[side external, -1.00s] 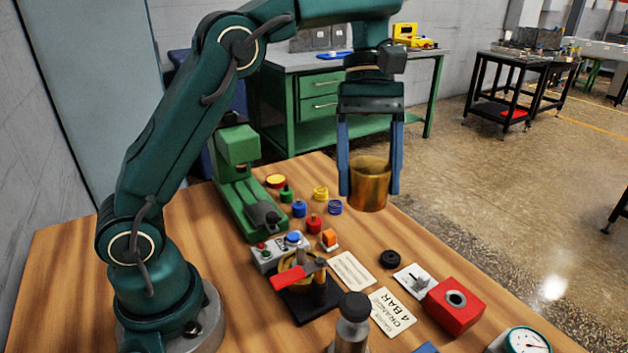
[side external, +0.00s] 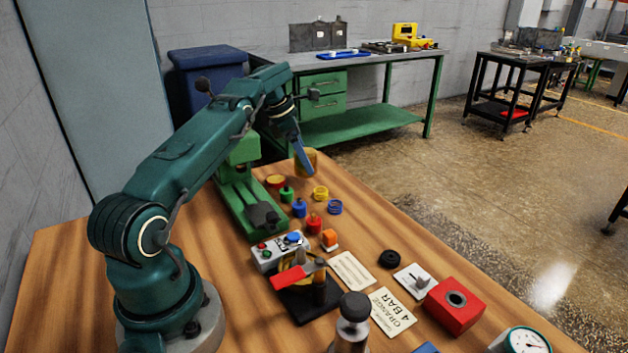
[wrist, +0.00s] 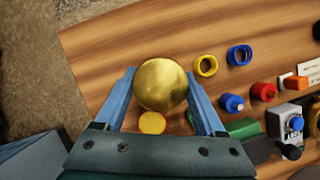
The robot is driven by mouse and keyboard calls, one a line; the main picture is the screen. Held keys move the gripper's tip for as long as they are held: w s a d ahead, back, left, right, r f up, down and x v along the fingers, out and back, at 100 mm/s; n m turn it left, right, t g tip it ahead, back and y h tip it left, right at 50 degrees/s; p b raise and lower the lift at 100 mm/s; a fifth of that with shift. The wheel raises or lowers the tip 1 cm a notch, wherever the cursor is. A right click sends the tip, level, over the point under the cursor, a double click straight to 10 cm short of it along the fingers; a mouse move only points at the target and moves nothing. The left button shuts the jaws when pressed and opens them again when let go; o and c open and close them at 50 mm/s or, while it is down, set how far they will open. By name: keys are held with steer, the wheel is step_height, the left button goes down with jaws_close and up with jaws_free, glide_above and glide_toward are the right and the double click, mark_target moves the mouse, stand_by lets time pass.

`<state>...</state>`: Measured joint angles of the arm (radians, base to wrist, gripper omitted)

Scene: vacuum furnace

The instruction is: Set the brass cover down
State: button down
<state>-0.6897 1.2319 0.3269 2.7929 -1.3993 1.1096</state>
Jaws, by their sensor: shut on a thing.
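The brass cover (side external: 312,160) is at the far end of the wooden table, beyond the green press-like machine, partly hidden by a blue finger. In the wrist view the cover (wrist: 160,84) shows its round golden top between my two blue fingers. My gripper (side external: 306,165) is shut on it, one finger on each side, as the wrist view also shows (wrist: 160,78). The cover looks upright and low over the table. I cannot tell whether its lower rim touches the wood.
A red-and-yellow round piece (side external: 276,181) lies close by, as do a green knob (side external: 286,195), a yellow ring (side external: 320,193) and a blue ring (side external: 335,207). The green machine (side external: 250,208) stands alongside. Bare wood surrounds the cover toward the table's edge.

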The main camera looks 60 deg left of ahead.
steer(key=shift+f, duration=1.35)
jaws_free()
steer(key=shift+f, duration=0.15)
